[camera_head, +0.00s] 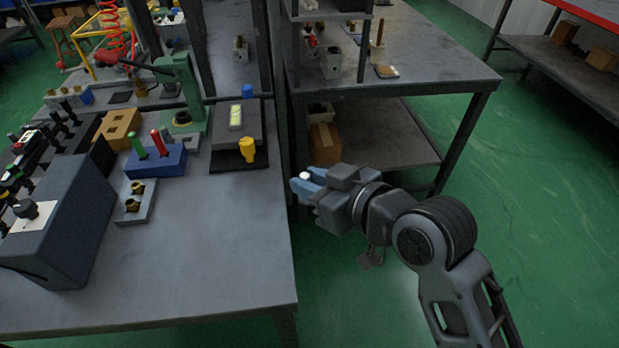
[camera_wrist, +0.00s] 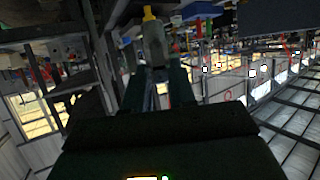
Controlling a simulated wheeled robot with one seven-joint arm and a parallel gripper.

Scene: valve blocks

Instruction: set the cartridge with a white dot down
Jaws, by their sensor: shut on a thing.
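My gripper (camera_head: 307,186) is out past the right edge of the workbench, level with its surface or a little above. Its bluish fingers are shut on a small cartridge, of which a white spot (camera_head: 305,176) shows between the fingertips. In the wrist view the held cartridge (camera_wrist: 153,42) is a dim grey shape between the dark fingers (camera_wrist: 157,85). Its lower part is hidden by the fingers. A yellow piece shows just beyond it there; I cannot tell whether they touch.
The workbench (camera_head: 220,250) has a clear front right area. On it stand a blue block (camera_head: 157,162) with green and red pegs, a grey two-hole block (camera_head: 136,203), a dark box (camera_head: 62,220), a green press (camera_head: 190,100) and a yellow piece (camera_head: 247,150). A shelved table (camera_head: 430,75) stands behind.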

